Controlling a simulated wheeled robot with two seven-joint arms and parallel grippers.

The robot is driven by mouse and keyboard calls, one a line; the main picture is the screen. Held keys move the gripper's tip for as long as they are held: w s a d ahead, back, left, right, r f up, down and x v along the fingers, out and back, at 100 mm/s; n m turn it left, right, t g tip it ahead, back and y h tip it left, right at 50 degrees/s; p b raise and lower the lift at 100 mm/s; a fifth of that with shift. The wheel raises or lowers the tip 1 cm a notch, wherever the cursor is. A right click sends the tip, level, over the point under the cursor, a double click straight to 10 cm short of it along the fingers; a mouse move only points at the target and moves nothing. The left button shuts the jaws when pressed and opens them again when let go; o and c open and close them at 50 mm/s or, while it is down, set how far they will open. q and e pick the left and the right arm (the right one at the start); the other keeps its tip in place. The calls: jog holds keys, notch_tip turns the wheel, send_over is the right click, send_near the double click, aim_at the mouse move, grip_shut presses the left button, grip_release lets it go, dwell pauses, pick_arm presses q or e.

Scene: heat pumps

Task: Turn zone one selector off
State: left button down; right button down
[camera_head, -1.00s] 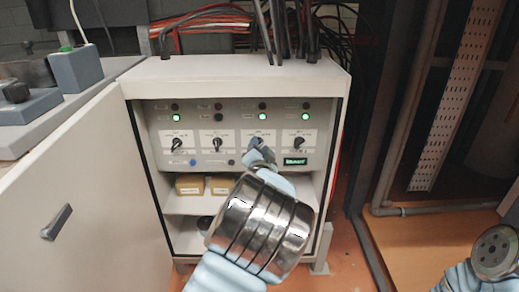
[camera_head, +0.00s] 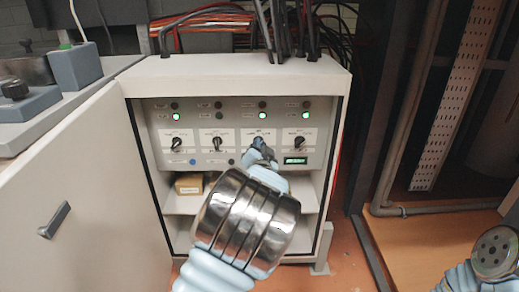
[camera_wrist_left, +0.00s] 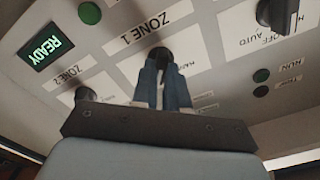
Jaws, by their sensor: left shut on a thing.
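The zone one selector (camera_wrist_left: 160,54) is a dark knob beside the "ZONE 1" label in the left wrist view. My left gripper (camera_wrist_left: 163,88) has its two dark fingers closed around it. In the head view, my left gripper (camera_head: 261,145) reaches the third selector from the left on the cabinet's control panel (camera_head: 238,161). The fingers mostly hide the knob there, so its exact pointing is unclear. My right arm shows at the right edge, but its gripper is not in view.
Other black selectors (camera_head: 177,143) are on the same panel, with lit green lamps (camera_head: 176,116) above some. A small green display (camera_head: 295,161) is right of my gripper. The open cabinet door (camera_head: 85,200) stands at left. Small boxes (camera_head: 189,184) sit on the shelf below.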

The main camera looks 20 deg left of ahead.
pick_arm(q)
jog(key=shift+n+b, duration=1.85)
jog(key=shift+n, duration=1.75)
jog(key=c, duration=1.1)
grip_release()
jog(key=shift+a, duration=0.1)
jog(key=shift+c, duration=0.2)
jog(key=p+v, duration=0.1)
jog(key=v, duration=1.3)
jog(key=shift+p, duration=0.35)
